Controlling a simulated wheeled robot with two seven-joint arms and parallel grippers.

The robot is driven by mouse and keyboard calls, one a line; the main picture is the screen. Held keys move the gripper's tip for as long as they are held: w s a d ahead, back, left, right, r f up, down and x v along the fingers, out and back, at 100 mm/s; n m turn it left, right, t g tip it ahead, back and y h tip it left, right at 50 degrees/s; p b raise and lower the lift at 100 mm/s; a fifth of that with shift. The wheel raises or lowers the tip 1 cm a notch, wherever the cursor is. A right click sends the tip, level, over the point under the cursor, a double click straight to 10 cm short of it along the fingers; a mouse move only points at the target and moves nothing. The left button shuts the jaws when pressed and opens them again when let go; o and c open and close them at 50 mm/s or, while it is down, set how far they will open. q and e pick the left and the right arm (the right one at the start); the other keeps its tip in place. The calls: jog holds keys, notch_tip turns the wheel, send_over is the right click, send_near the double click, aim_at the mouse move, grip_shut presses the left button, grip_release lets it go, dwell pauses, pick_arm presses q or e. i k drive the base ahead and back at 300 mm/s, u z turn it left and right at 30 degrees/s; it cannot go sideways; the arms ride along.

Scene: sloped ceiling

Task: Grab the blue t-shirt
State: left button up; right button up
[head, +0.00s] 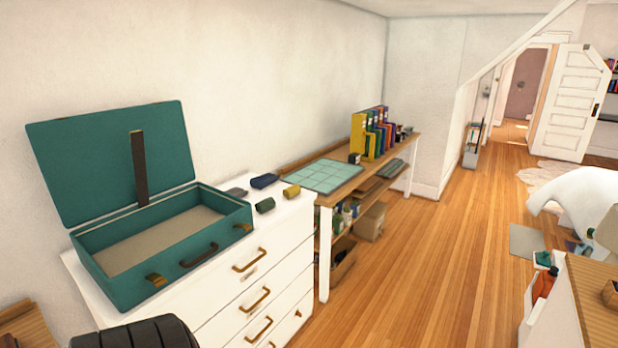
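A dark blue rolled or folded cloth (264,181), which looks like the blue t-shirt, lies on top of the white dresser (262,290), near its back right. Beside it lie a grey folded cloth (237,192), a yellow roll (290,190) and a dark green roll (265,205). All sit to the right of an open, empty teal suitcase (215,262). Neither of my grippers shows in the head view.
A wooden desk (345,190) with a green mat (325,176) and several binders (368,135) adjoins the dresser's right side. Open wood floor (440,260) lies right of it. A white door (572,105) stands open far back.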

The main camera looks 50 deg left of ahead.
aim_at(265, 180)
jog(key=u, duration=0.05)
jog(key=i, duration=0.8)
jog(key=u, duration=1.05)
jog(key=i, duration=0.65)
jog(key=u, duration=0.75)
